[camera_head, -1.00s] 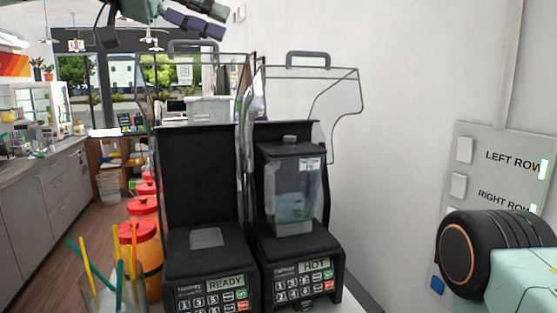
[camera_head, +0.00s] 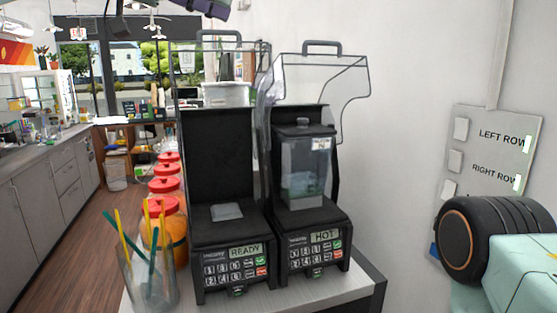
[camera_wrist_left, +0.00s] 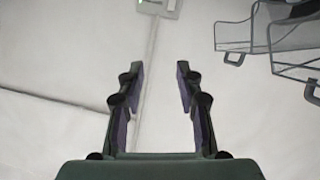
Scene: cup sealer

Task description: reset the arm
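My left gripper (camera_wrist_left: 160,68) is open in the left wrist view, with nothing between its two dark fingers. A pale wall lies beyond it. In the head view only a purple and dark part of the left gripper (camera_head: 213,7) shows at the top edge, above the blenders and clear of them. My right gripper is out of view. A black and teal part of my own arm fills the lower right of the head view.
Two black blenders stand on a counter (camera_head: 345,292): the left one (camera_head: 215,165) reads READY, the right one (camera_head: 305,170) HOT and holds a jar. Clear covers are raised. A straw cup (camera_head: 145,285), red-lidded jars (camera_head: 165,185) and a wall panel (camera_head: 495,145) flank them.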

